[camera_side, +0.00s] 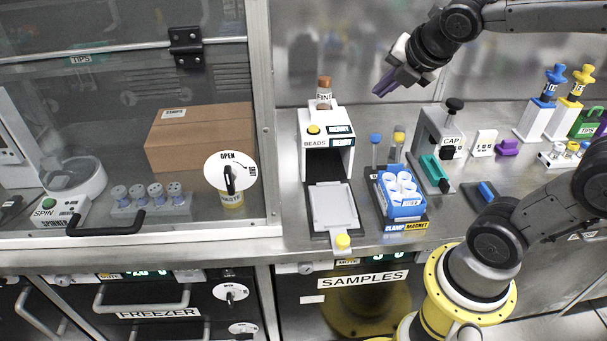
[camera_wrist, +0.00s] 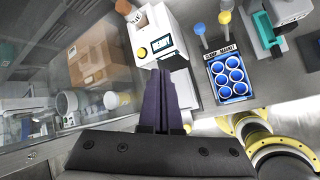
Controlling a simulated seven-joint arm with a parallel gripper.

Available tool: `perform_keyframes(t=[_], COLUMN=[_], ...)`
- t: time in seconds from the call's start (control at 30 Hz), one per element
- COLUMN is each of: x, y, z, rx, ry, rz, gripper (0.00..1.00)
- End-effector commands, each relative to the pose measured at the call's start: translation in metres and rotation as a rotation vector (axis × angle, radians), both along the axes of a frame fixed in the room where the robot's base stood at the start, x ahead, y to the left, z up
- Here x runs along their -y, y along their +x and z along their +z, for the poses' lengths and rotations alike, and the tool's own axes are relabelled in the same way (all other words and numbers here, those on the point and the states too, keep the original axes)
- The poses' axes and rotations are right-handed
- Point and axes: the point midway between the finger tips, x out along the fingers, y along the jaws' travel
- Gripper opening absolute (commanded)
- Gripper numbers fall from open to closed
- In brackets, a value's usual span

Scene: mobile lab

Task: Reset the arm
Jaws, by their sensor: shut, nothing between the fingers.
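My gripper (camera_side: 384,86) is raised above the counter at the upper middle of the side view, near the back wall. Its dark purple fingers are shut together with nothing between them. In the wrist view the shut fingers (camera_wrist: 160,100) point up the picture toward the white bead machine (camera_wrist: 160,36). My gripper is apart from everything on the counter. In the side view the bead machine (camera_side: 326,116) stands below and left of my gripper, with a brown-capped bottle (camera_side: 324,92) on top.
A blue rack of white tubes (camera_side: 401,190) sits right of a grey tray (camera_side: 333,206). A capping stand (camera_side: 438,135) and pipette stands (camera_side: 545,110) stand farther right. A glass-fronted cabinet (camera_side: 262,120) fills the left. The air around my gripper is clear.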

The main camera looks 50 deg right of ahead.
Motion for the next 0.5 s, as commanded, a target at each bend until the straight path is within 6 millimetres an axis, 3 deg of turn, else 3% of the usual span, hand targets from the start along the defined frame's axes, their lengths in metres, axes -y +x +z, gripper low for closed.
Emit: perform_keyframes(t=[0.2,0.5], x=[-0.041,-0.075], y=[-0.051,-0.103], z=[-0.006,-0.032], rx=[0.130,0.168], ry=[0.408,0.909], rz=[-0.359,-0.938], gripper=[0.00,0.00])
